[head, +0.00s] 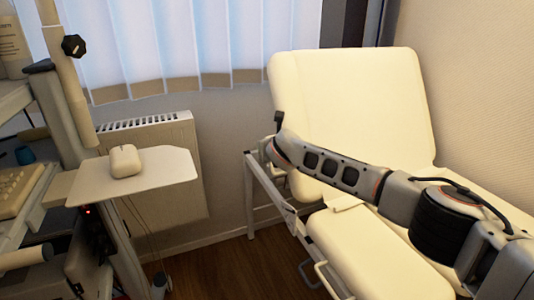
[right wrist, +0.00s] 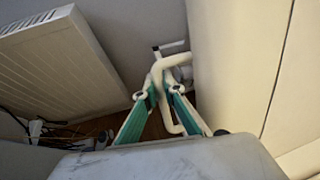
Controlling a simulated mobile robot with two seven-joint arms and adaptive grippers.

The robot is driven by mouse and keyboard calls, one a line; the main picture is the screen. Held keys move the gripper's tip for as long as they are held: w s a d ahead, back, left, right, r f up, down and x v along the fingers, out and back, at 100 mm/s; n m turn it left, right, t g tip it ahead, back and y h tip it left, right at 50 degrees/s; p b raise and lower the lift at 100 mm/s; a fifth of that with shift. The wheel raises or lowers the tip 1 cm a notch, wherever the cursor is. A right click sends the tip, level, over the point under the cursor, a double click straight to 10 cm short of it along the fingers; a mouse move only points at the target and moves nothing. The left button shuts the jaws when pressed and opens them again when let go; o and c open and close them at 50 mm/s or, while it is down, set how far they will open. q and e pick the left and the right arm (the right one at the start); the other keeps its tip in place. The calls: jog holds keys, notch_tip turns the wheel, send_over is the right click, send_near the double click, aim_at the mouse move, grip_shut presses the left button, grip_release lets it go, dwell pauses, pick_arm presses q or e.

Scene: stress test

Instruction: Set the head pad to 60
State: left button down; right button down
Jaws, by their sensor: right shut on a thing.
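The cream head pad (head: 350,90) of the treatment couch is tilted up steeply at the back, in front of the window. The flat seat pad (head: 365,255) lies in front of it. My right arm reaches in from the right across the couch to the head pad's left edge; its fingers are hidden in the head view. In the right wrist view my right gripper (right wrist: 159,92) has its teal fingers shut on a white bent handle (right wrist: 169,62) beside the pad's cream side (right wrist: 235,60). My left gripper is not in view.
A white radiator (head: 150,160) stands under the window blinds. At left, a cart holds a small tray (head: 165,170) with a cream mouse (head: 125,160). The couch's metal frame (head: 270,185) stands close by. Some wooden floor (head: 220,265) is clear between cart and couch.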

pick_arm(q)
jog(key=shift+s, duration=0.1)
pick_arm(e)
jog(key=shift+r, duration=0.15)
jog(key=c, duration=2.1)
grip_release()
jog(key=shift+s+d+r, duration=0.1)
jog(key=shift+c, duration=0.2)
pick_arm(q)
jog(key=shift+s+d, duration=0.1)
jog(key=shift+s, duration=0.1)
pick_arm(e)
jog(key=shift+s+r, duration=0.25)
jog(key=shift+s, duration=0.05)
jog(key=v, duration=1.1)
jog(key=shift+s, duration=0.2)
jog(key=shift+f, duration=0.2)
